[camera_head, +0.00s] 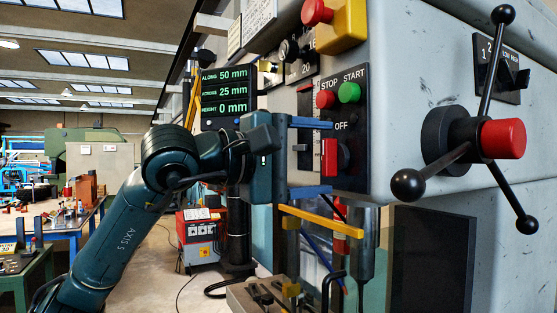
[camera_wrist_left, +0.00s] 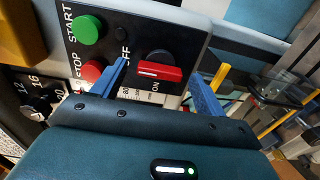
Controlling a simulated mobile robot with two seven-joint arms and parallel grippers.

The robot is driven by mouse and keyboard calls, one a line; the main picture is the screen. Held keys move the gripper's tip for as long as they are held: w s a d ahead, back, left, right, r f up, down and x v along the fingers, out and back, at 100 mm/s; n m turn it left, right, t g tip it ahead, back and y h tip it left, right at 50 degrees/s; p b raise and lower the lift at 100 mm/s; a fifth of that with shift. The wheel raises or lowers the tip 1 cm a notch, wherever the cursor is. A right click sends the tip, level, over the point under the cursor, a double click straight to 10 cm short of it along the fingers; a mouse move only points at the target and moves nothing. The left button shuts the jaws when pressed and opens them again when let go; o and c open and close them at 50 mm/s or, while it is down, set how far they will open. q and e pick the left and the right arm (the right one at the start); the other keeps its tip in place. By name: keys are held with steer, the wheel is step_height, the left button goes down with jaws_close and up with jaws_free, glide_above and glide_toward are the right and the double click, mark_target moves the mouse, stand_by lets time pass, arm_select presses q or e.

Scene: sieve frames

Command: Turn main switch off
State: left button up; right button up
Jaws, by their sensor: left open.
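The main switch (camera_head: 329,158) is a red handle on a round black knob, low on a black panel of the grey machine. It also shows in the left wrist view (camera_wrist_left: 172,73). The handle lies upright on the panel, one end towards the OFF label above it; a pale line marks the half nearer OFF. ON is printed to the side. My left gripper (camera_head: 327,156) is open, its blue fingers above and below the switch. In the left wrist view (camera_wrist_left: 158,70) the handle lies between the fingers; contact cannot be told. My right gripper is out of view.
A green START button (camera_head: 349,92) and a red STOP button (camera_head: 326,99) sit just above the switch. A yellow box with a red button (camera_head: 317,12) is higher up. A lever hub with a red cap (camera_head: 503,139) stands out at right. A yellow bar (camera_head: 308,219) lies below the gripper.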

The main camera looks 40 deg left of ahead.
arm_select(q)
steer(key=b+v, duration=0.4)
steer(key=v, duration=0.8)
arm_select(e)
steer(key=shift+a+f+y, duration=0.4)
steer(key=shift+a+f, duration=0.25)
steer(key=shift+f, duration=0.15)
arm_select(q)
steer(key=shift+s, duration=0.1)
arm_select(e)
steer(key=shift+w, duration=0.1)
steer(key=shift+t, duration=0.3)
